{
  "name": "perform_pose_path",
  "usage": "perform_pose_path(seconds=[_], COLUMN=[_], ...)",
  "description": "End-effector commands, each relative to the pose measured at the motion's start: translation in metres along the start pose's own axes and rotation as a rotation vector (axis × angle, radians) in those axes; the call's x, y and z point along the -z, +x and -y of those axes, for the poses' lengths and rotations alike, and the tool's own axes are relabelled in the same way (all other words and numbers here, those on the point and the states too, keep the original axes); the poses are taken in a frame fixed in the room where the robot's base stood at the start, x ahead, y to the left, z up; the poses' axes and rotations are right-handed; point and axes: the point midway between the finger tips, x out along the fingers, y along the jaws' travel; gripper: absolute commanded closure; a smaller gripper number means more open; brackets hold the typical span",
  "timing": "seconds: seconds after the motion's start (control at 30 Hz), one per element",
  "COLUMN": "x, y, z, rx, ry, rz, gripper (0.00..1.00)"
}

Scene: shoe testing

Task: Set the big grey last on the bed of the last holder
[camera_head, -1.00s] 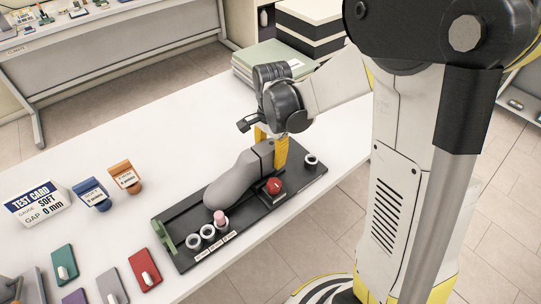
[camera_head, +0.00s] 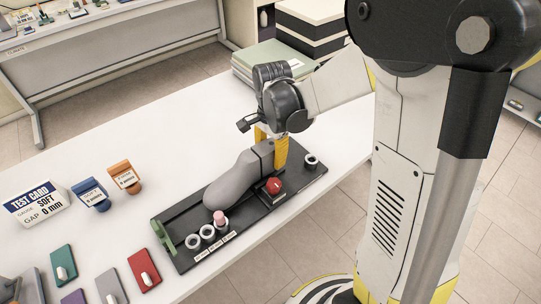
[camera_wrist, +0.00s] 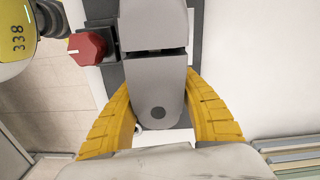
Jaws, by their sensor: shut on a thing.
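The big grey last (camera_head: 232,182) lies lengthwise over the black last holder (camera_head: 168,212), its toe toward the green end stop (camera_head: 166,237). I cannot tell whether its underside touches the bed. My gripper (camera_head: 272,152) has its yellow fingers shut on the heel end of the last. In the wrist view the fingers of my gripper (camera_wrist: 163,125) stand on both sides of the grey last (camera_wrist: 155,85). A red knob (camera_head: 274,186) sits on the holder beside the last, and it also shows in the wrist view (camera_wrist: 87,47).
White rings (camera_head: 207,232) and a pink plug (camera_head: 219,217) sit at the holder's front edge. Another white ring (camera_head: 311,160) is at its right end. A test card (camera_head: 36,204), blue and orange blocks, and several coloured plates lie to the left. Green boards (camera_head: 262,62) are stacked behind.

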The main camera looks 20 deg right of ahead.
Motion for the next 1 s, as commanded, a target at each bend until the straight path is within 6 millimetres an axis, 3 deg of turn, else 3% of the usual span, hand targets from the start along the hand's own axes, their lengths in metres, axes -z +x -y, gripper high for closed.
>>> perform_pose_path(seconds=[0.47,0.5,0.57,1.0], x=[0.000,0.000,0.000,0.000], y=[0.011,0.010,0.010,0.003], z=[0.000,0.000,0.000,0.000], rx=[0.000,0.000,0.000,0.001], ry=[0.000,0.000,0.000,-0.001], rz=[0.000,0.000,0.001,0.000], gripper=[0.97,0.47,0.33,0.33])
